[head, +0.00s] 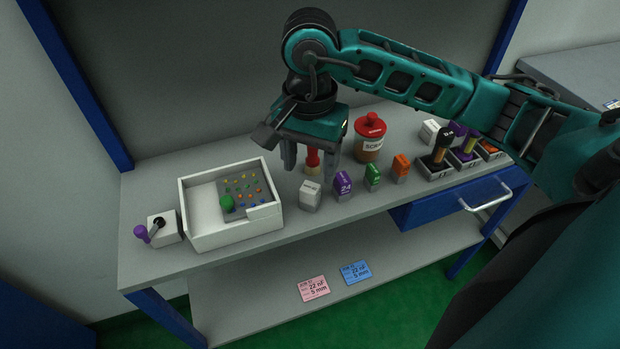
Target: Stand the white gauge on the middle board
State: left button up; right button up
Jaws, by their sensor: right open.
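A small white block (310,195), which looks like the white gauge, stands on the bench at the left end of a row of coloured blocks. Another white block (430,132) stands farther back, behind the boards. Several dark boards with upright posts stand at the right; the middle board (466,158) carries a purple and yellow piece. My right gripper (311,160) is open, pointing down above and behind the nearer white block, apart from it. A red-topped object (312,158) shows between its fingers, apparently not gripped. My left gripper is out of view.
Purple (344,184), green (373,177) and orange (400,168) blocks stand right of the white one. A red-lidded scrap jar (370,140) stands behind. A white tray (240,236) and a small box with a purple-knobbed lever (161,228) are at the left.

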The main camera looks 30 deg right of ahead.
aim_at(311, 188)
jog(key=shift+r, duration=2.35)
jog(key=shift+s, duration=0.1)
